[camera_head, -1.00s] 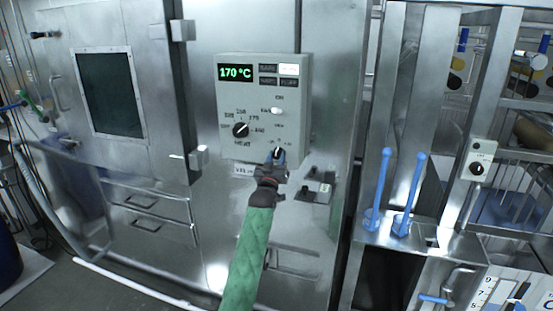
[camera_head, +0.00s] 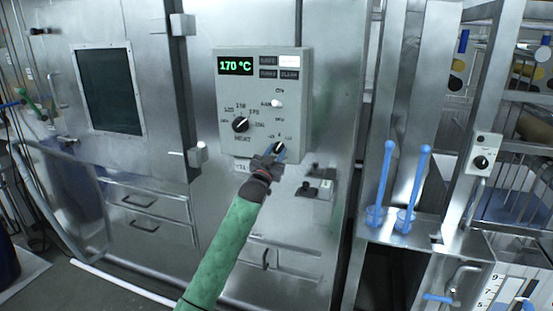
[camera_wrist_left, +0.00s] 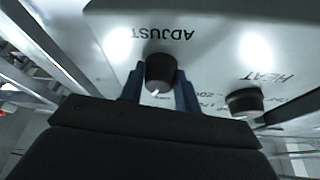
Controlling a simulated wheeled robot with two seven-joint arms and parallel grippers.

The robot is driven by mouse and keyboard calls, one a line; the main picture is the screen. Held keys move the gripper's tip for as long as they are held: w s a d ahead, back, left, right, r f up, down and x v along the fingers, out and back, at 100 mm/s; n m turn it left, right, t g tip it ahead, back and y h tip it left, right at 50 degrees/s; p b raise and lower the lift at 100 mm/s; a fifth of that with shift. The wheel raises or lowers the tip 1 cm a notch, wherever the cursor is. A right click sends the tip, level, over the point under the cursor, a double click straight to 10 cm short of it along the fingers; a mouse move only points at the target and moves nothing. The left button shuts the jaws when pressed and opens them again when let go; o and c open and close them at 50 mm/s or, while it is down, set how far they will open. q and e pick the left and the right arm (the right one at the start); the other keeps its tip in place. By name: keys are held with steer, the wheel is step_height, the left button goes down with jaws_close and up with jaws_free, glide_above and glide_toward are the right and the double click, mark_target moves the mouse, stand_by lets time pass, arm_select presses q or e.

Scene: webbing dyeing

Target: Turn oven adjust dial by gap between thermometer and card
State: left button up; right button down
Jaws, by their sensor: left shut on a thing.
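The oven's grey control box (camera_head: 292,105) is on the steel front, with a green display (camera_head: 235,66) reading 170 °C. Its black adjust dial (camera_head: 279,148) is at the lower right; in the left wrist view this dial (camera_wrist_left: 161,72), by the word ADJUST, sits between my left gripper's (camera_wrist_left: 158,88) two blue fingers. My left gripper (camera_head: 274,153) is shut on the dial from below. The heat dial (camera_head: 240,124) is to the left; it also shows in the left wrist view (camera_wrist_left: 244,102). The thermometer cannot be made out. My right gripper is out of view.
A small dark fixture (camera_head: 307,190) juts from the panel just right of my left gripper. Two blue upright rods (camera_head: 417,180) stand on a steel ledge to the right. An oven door with a dark window (camera_head: 110,90) is at left.

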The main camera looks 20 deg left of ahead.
arm_select(q)
steer(key=m+h, duration=0.1)
steer(key=m, duration=0.1)
steer(key=shift+a+m+b, duration=0.1)
steer(key=shift+m+b, duration=0.25)
steer(key=shift+m, duration=0.05)
steer(key=shift+m+g+h, duration=0.4)
steer(key=shift+m+h, duration=0.2)
steer(key=shift+m, duration=0.3)
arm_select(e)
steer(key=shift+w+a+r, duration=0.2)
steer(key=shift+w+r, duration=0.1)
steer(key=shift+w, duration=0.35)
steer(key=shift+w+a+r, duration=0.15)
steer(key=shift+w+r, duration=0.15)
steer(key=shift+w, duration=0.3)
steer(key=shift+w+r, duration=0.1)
arm_select(q)
steer(key=o, duration=1)
steer(key=shift+s, duration=0.1)
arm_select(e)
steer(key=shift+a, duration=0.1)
